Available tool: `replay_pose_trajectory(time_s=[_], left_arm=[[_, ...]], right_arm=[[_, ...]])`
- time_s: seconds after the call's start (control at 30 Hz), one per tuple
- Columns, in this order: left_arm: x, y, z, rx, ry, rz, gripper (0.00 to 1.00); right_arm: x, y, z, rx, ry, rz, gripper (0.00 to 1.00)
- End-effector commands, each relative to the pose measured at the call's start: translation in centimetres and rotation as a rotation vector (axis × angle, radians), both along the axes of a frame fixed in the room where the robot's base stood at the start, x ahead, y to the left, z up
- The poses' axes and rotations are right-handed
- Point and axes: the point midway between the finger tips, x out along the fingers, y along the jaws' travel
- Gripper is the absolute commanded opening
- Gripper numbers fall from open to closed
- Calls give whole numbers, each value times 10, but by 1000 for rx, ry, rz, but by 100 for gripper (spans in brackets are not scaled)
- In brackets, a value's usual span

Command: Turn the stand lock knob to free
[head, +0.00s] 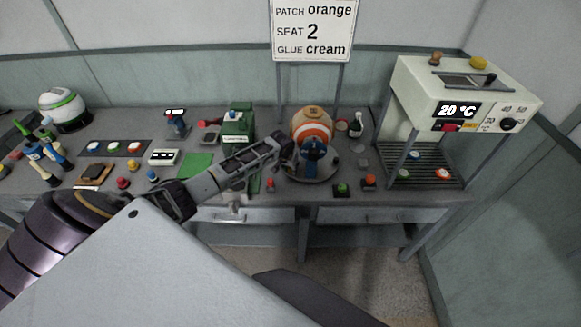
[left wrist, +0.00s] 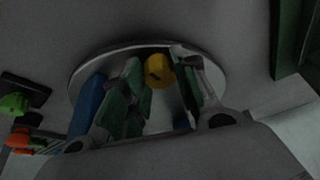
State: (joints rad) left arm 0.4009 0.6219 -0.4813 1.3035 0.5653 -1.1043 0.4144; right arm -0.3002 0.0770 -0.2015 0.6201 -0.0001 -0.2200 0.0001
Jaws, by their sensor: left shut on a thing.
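An orange, white and cream ball (head: 311,124) sits on the stand, a round grey plate (head: 322,174) with a blue bracket (head: 314,150) in front of the ball. My left gripper (head: 286,158) reaches in from the left, right beside the bracket. In the left wrist view, the stand's yellow knob (left wrist: 158,70), with a dark mark on it, is between the green-padded fingertips of the left gripper (left wrist: 160,82). The gripper is shut on this knob. The fingers hide parts of the knob and plate, and the mark's setting is unclear. My right gripper is in neither view.
A green machine (head: 238,122) stands left of the stand, and a cream press (head: 437,90) reading 20 °C stands at the right. A green button (head: 342,188) and an orange-red button (head: 369,182) are near the table's front edge. A sign (head: 313,30) stands behind.

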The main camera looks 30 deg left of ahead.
Motion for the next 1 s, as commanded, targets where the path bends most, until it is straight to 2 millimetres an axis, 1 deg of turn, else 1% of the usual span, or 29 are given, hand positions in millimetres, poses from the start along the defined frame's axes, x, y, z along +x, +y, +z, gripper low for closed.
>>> replay_pose_trajectory(time_s=[0.17,0.2,0.33,0.37,0.77,1.0], left_arm=[[1,1,1,0,-3,0,6],[1,1,1,0,-3,0,34],[1,0,1,1,-3,-1,50],[1,0,1,1,-2,-1,52],[0,0,1,1,-1,-1,52],[-3,0,11,0,-2,-1,52]], right_arm=[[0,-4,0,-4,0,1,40],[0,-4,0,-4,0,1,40],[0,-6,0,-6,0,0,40],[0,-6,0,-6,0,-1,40],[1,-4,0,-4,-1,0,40],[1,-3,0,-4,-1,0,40]])
